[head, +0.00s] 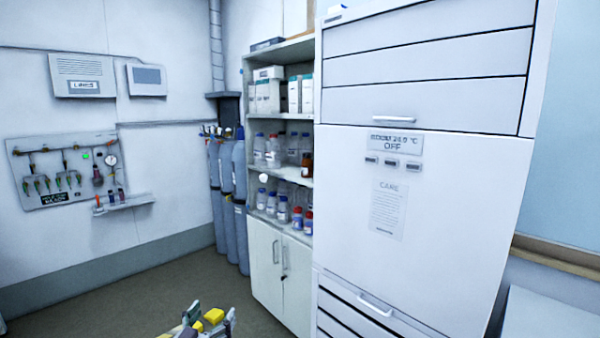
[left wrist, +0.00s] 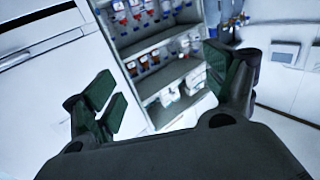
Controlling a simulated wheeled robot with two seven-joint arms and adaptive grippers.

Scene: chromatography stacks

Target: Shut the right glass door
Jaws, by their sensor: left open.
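An upright cabinet (head: 282,262) has shelves of bottles above and two white solid lower doors with dark handles. I cannot make out a right glass door for certain; any clear pane over the shelves is too faint to tell. My left gripper (head: 208,320) shows at the bottom edge of the head view, low in front of the cabinet and apart from it. In the left wrist view, its two green-padded fingers (left wrist: 163,88) are spread with nothing between them, and the bottle shelves (left wrist: 160,43) lie beyond. My right gripper is not in view.
A large white unit (head: 450,210) with a drawer front stands right of the cabinet. Grey gas cylinders (head: 226,190) stand at its left. A gas panel (head: 70,170) and small shelf (head: 124,203) are on the left wall. The floor (head: 130,290) at left is clear.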

